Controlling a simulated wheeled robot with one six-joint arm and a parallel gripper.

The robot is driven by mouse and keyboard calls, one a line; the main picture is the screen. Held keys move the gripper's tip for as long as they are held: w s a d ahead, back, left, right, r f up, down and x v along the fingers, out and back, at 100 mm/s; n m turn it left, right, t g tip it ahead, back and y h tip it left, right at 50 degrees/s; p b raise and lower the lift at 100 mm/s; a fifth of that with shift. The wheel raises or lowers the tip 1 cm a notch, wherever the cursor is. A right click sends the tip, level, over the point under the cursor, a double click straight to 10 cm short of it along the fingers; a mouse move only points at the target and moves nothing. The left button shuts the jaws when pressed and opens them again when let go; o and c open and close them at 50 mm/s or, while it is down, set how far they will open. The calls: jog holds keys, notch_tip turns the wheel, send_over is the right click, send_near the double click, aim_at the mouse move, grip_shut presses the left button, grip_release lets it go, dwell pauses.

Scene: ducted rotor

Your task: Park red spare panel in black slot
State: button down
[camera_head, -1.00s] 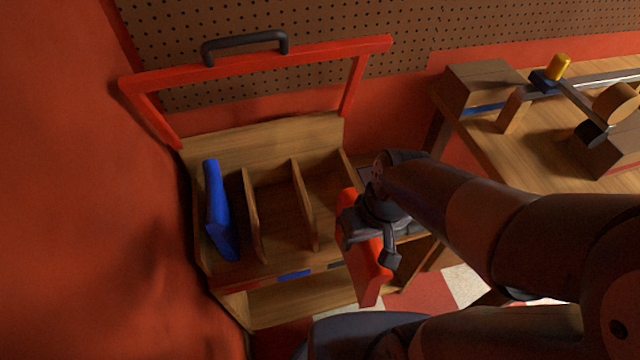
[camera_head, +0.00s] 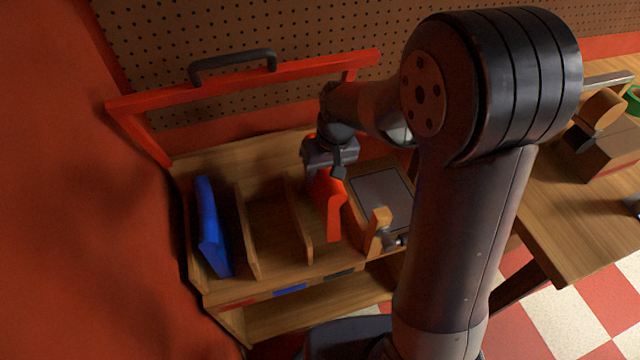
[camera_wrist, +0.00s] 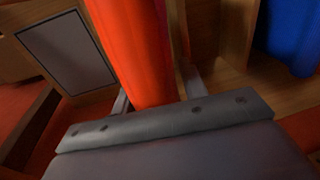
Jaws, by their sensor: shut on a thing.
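The red panel (camera_head: 331,208) stands roughly upright in my gripper (camera_head: 329,172), which is shut on its upper part. In the head view the panel is at the right-hand slot of the wooden rack, right of the second divider (camera_head: 298,222). The black label (camera_head: 338,274) is on the front edge below that slot. I cannot tell whether the panel's lower end touches the slot floor. In the wrist view the red panel (camera_wrist: 135,50) rises between the two fingers. The blue panel (camera_head: 209,228) leans in the leftmost slot, above the red label (camera_head: 238,303).
The middle slot, above the blue label (camera_head: 290,289), is empty. A dark pad (camera_head: 382,198) and an orange-brown block (camera_head: 377,230) are right of the slots. A red frame (camera_head: 300,66) with a black handle (camera_head: 232,66) rises behind the rack. A workbench (camera_head: 545,220) stands at right.

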jog(key=shift+w+a, duration=0.3)
jog(key=shift+w, duration=0.65)
jog(key=shift+f, duration=3.5)
jog(key=shift+f+b, duration=0.1)
jog(key=shift+b, duration=0.2)
jog(key=shift+f, duration=0.15)
jog(key=c, duration=0.8)
grip_release()
jog(key=shift+s+d+r+p, duration=0.1)
jog(key=shift+d+r+p, duration=0.1)
jog(key=shift+r, duration=1.1)
jog(key=shift+s+d+r+p, duration=0.1)
jog(key=shift+d+r, duration=0.15)
jog(key=shift+r, duration=1.1)
jog(key=shift+d+r+p, duration=0.1)
jog(key=shift+d+r, duration=0.1)
jog(key=shift+r, duration=1.1)
